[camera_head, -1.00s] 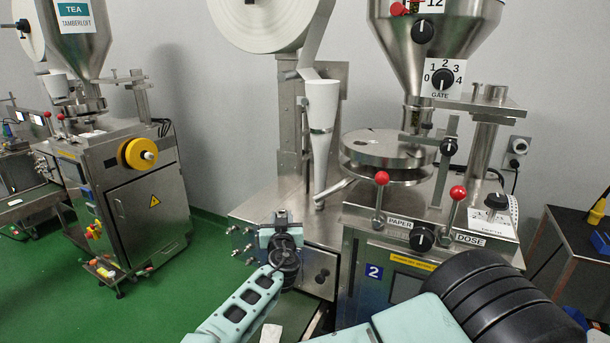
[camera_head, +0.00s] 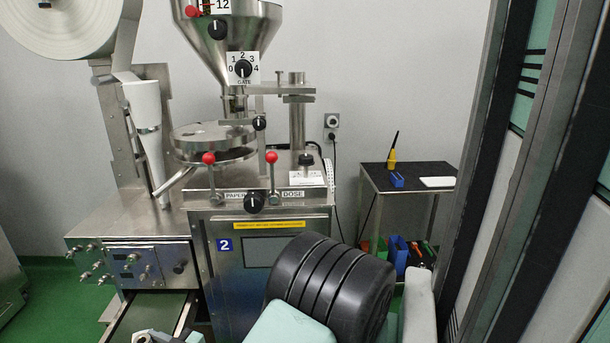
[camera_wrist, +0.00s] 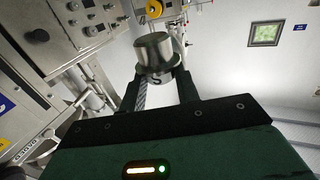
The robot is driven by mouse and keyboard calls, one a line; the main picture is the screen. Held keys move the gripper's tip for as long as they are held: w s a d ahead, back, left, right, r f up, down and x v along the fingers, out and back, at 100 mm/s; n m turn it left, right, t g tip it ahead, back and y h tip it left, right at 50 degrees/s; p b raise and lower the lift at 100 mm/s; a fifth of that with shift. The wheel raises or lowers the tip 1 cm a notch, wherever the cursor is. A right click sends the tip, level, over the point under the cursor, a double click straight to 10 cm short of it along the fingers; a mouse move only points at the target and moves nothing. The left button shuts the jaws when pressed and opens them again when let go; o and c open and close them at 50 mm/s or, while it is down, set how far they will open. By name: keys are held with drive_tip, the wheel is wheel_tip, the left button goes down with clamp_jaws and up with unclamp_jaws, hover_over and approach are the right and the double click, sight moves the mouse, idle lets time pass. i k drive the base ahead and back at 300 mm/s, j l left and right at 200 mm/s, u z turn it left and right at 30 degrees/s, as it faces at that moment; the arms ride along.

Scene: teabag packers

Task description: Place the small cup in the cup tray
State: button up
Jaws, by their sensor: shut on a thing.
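The small cup (camera_wrist: 154,52) is a shiny metal cylinder in the wrist view. My gripper (camera_wrist: 157,76) is shut on it, with a dark finger on each side of its lower part. The cup is held clear of other things, in front of a bright wall and machine panel. I cannot clearly identify the cup tray. A small blue holder (camera_head: 397,180) and a flat white piece (camera_head: 437,182) lie on the side table, too small to tell.
The packing machine marked 2 (camera_head: 223,245) fills the middle left, with an open drawer (camera_head: 145,312) at its lower left. The black-topped side table (camera_head: 415,172) stands to the right, with blue bins (camera_head: 398,252) below. A dark-framed partition (camera_head: 500,150) bounds the far right.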

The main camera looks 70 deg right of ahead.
sight(449, 182)
drive_tip(key=k+z, duration=0.15)
drive_tip(key=z, duration=0.35)
drive_tip(key=k+l+z, duration=0.1)
drive_tip(key=z, duration=2.2)
drive_tip(key=l, duration=0.1)
